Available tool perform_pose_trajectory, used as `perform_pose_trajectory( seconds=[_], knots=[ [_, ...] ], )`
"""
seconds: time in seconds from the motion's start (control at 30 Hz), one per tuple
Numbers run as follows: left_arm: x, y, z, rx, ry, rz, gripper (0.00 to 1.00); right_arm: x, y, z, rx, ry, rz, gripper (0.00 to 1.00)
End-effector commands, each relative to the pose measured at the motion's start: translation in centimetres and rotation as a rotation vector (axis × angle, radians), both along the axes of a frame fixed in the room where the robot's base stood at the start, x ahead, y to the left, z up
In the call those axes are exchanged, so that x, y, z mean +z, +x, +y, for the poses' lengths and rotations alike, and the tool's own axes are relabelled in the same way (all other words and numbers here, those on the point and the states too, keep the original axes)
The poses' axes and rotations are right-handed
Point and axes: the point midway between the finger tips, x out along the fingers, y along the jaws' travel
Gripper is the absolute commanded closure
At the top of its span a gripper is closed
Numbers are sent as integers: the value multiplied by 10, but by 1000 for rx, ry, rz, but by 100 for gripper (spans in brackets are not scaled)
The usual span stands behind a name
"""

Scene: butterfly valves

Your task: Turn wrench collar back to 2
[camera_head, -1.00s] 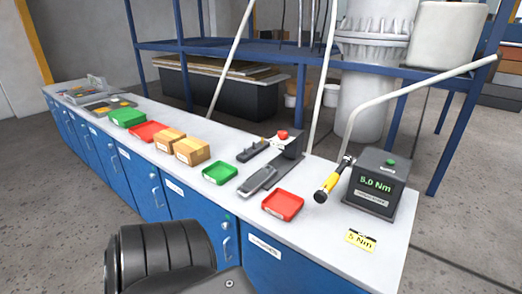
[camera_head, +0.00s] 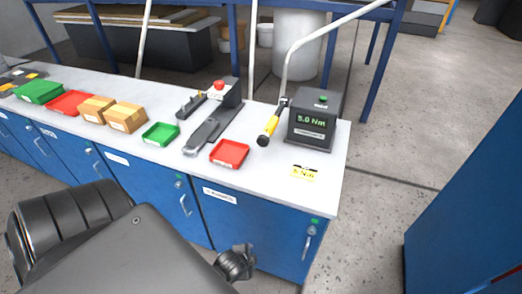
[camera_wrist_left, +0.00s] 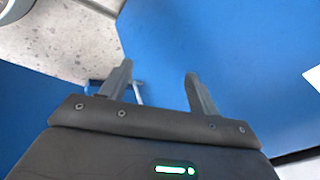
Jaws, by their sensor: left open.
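The wrench (camera_head: 270,127) has a yellow and black grip and leans at the left side of the dark torque tester (camera_head: 312,122), whose green display reads 5.0 Nm. Any numbers on the wrench collar are too small to read. A yellow card (camera_head: 304,172), marked 5 Nm in the earlier head view, lies in front of the tester. My left gripper (camera_wrist_left: 158,84) is open and empty in the left wrist view, in front of a blue cabinet face, away from the wrench. My right gripper is not in view.
The white worktop (camera_head: 275,180) carries a red tray (camera_head: 230,153), a green tray (camera_head: 160,135), cardboard boxes (camera_head: 125,117) and a dark fixture with a red button (camera_head: 219,86). Blue cabinet doors with handles stand below. A large blue body (camera_head: 470,210) stands at right beyond open floor.

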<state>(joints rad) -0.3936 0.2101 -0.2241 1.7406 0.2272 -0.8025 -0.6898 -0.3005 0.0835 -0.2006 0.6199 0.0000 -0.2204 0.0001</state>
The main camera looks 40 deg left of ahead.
Motion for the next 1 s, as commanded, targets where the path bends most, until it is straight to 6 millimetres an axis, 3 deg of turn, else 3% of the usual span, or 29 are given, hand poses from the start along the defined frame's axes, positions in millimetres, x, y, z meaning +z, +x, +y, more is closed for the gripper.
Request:
perform_pose_trajectory(
  seconds=[0.03,0.1,0.27,0.6,0.8,1.0],
  knots=[
    [29,9,-1,-28,13,-30,39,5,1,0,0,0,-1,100],
    [65,18,-3,-71,34,-62,39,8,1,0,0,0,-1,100],
    [105,56,22,-306,294,-188,39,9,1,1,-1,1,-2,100],
    [237,118,69,-726,1074,-360,39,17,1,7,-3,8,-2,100],
    [280,139,101,-840,1562,-292,39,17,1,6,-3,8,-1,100],
    [303,144,115,-870,1802,-217,39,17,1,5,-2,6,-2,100]
  ],
)
